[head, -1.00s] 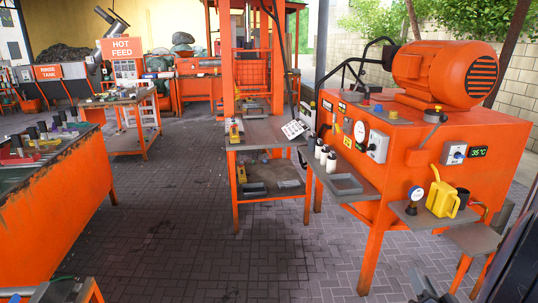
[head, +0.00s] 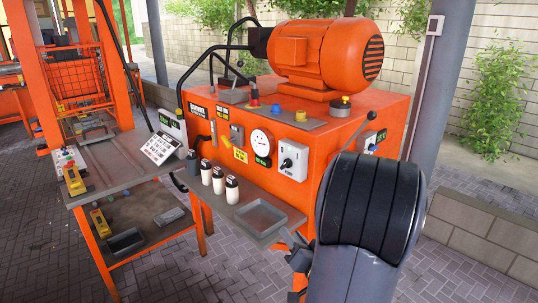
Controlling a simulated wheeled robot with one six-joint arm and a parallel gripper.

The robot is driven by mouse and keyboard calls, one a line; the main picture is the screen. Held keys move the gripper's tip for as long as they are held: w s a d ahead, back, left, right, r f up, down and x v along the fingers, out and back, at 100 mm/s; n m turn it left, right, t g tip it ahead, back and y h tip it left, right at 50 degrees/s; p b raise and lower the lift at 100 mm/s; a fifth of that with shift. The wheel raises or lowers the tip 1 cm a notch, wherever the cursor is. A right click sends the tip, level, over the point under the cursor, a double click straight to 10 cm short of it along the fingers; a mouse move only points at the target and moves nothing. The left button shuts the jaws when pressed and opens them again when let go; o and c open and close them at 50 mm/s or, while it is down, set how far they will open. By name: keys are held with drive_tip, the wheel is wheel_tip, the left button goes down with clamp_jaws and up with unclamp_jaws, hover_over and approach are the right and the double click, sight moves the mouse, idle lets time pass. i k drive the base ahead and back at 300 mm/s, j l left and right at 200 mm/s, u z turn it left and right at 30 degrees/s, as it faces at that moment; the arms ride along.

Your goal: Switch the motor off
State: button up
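The orange motor (head: 320,58) lies on top of an orange machine cabinet (head: 395,103). A light switch box with a dark knob (head: 292,160) is on the cabinet front, right of a round white gauge (head: 261,143). Another grey switch box with a knob (head: 368,141) is on the right side, partly hidden by my arm. The labels are too small to read, so I cannot tell which switch serves the motor. My gripper (head: 297,250) is low, by the tray's right end and below the switch box, apart from both knobs. Its fingers are small and partly hidden; their opening is unclear.
A grey shelf with a shallow tray (head: 285,230) and white bottles (head: 218,180) juts out below the cabinet front. Red, blue and yellow buttons (head: 276,108) sit on the top ledge. A press table (head: 120,172) stands left. Paved floor is open in front.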

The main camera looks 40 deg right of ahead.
sight(287, 163)
drive_tip(key=i+j+z, duration=0.1)
drive_tip(key=i+z, duration=0.35)
drive_tip(key=i+j+z, duration=0.25)
drive_tip(key=z, duration=0.15)
drive_tip(key=i+j+z, duration=0.7)
drive_tip(key=j+z, duration=0.15)
drive_tip(key=i+j+z, duration=0.25)
drive_tip(key=j, duration=0.15)
drive_tip(key=j+z, duration=0.2)
drive_tip(key=j, duration=0.25)
drive_tip(key=i+j+z, duration=0.25)
drive_tip(key=j, duration=0.25)
drive_tip(key=k+l, duration=0.05)
drive_tip(key=k, duration=0.05)
